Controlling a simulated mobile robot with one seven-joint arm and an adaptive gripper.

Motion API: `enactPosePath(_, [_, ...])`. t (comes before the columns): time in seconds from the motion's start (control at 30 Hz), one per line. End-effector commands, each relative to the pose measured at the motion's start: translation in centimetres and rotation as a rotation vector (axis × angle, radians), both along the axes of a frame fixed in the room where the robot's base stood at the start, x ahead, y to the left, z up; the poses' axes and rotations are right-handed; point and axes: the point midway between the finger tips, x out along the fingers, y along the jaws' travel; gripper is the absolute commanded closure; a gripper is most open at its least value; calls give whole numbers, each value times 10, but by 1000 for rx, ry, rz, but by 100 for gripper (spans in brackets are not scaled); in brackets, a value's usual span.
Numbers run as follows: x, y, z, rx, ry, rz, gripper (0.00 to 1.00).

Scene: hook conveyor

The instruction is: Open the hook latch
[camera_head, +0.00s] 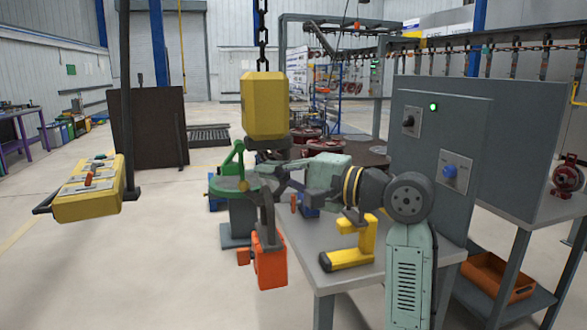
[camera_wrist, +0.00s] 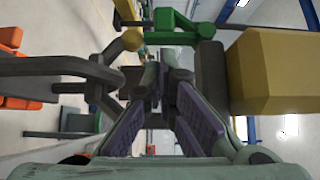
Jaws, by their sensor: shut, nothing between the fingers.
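The hook block is a yellow body (camera_head: 264,105) hanging on a chain; it also fills the right of the wrist view (camera_wrist: 275,70). Its dark grey hook (camera_head: 266,215) hangs below and carries an orange block (camera_head: 270,265). In the wrist view the curved hook (camera_wrist: 50,68) lies sideways at left. My gripper (camera_head: 262,176) is shut and empty beside the upper hook, under the yellow body. In the wrist view its fingertips (camera_wrist: 160,78) meet near the hook's throat, close to the dark swivel (camera_wrist: 211,78). I cannot clearly tell the latch from the hook, nor whether the fingertips touch it.
A green fixture (camera_head: 234,170) on a grey pedestal stands close behind the hook. A grey workbench (camera_head: 345,272) with a yellow tool (camera_head: 352,250) is under my arm. A control panel (camera_head: 440,155) stands at right. A yellow pendant box (camera_head: 88,192) hangs at left. The floor at lower left is clear.

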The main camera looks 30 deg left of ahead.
Motion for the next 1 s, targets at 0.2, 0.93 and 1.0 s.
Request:
enactPosePath(0.2, [-1, 15, 0, 1, 0, -1, 100])
enactPosePath(0.93, [-11, 25, -10, 167, 194, -1, 100])
enactPosePath(1.0, [-11, 25, -10, 172, 200, -1, 100])
